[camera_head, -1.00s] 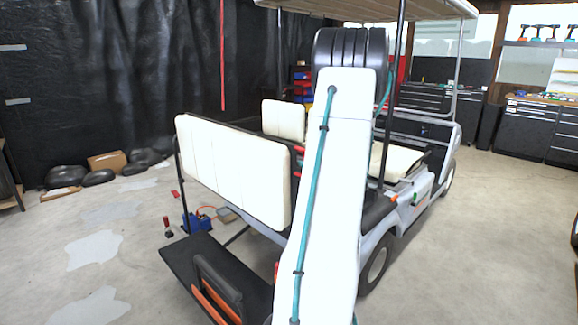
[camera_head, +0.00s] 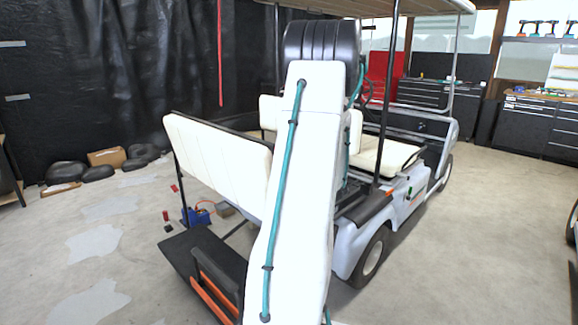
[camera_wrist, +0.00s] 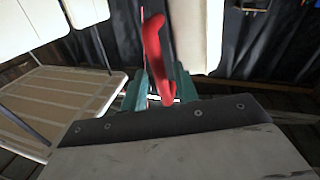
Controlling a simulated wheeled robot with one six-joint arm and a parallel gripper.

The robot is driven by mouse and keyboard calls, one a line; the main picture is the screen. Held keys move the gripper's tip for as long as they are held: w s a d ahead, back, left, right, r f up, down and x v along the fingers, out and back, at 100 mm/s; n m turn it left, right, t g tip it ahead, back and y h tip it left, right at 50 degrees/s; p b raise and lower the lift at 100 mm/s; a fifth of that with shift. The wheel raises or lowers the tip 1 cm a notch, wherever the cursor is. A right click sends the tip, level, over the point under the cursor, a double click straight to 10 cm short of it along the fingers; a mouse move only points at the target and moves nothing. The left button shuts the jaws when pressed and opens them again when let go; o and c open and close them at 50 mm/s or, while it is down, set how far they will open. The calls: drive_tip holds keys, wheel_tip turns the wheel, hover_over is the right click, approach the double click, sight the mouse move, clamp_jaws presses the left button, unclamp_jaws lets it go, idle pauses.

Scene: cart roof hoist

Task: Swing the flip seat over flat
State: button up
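The flip seat (camera_head: 218,155) is a cream padded panel at the cart's rear in the head view. It stands tilted up, leaning back, not flat. A cream panel, probably part of this seat (camera_wrist: 198,35), is just right of my fingers in the wrist view. A curved red handle (camera_wrist: 153,50) runs between the two green fingers of my gripper (camera_wrist: 163,92). The fingers sit close on both sides of it and look shut on it. In the head view my arm hides my gripper and the seat's right end.
The cart's black rear footboard (camera_head: 190,252) with orange-edged parts is low in front. A blue toolbox (camera_head: 197,216) stands beside the footboard. Floor to the right is open.

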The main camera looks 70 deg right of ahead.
drive_tip(key=v, duration=0.7)
drive_tip(key=shift+s+a, duration=0.25)
drive_tip(key=shift+s, duration=0.05)
